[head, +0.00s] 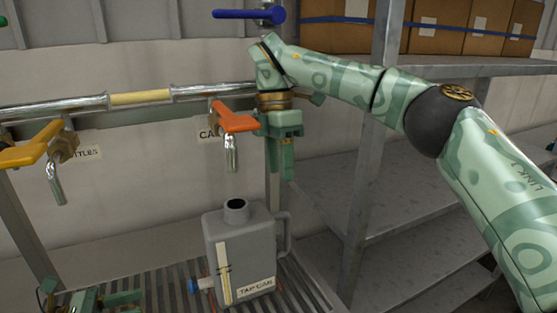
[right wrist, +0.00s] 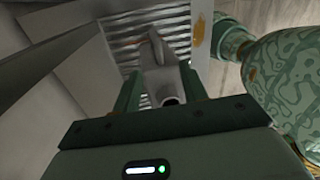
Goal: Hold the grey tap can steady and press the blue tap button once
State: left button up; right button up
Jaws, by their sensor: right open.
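The grey tap can (head: 240,248) stands upright on a slatted rack, with a dark round opening on top, a handle on its right side and a "TAP CAN" label. The blue tap button (head: 193,286) sticks out low on its left side. My right gripper (head: 281,172) is open and points down, above the can and towards its handle side, apart from it. In the right wrist view the can (right wrist: 168,78) shows below, between the open fingers. My left gripper (head: 97,300) is at the bottom left, left of the button, partly cut off; its jaw state is unclear.
The slatted rack (head: 310,292) is under the can. Above hang a pipe (head: 80,106), an orange tap (head: 235,118), a yellow-orange tap (head: 30,150) and a blue lever (head: 247,14). A grey shelf post (head: 365,190) and shelves stand right, with cardboard boxes above.

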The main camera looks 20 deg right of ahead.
aim_at(284, 215)
pick_arm(q)
jog(key=shift+d, duration=0.1)
pick_arm(e)
jog(key=f, duration=0.4)
jog(key=s+f, duration=0.1)
jog(key=f, duration=0.6)
jog(key=shift+s+d+f, duration=0.2)
jog(key=shift+s+f, duration=0.05)
jog(key=shift+f, duration=0.05)
grip_shut()
jog(key=shift+s+f, duration=0.15)
dwell(1.1)
pick_arm(q)
grip_shut()
dwell(1.6)
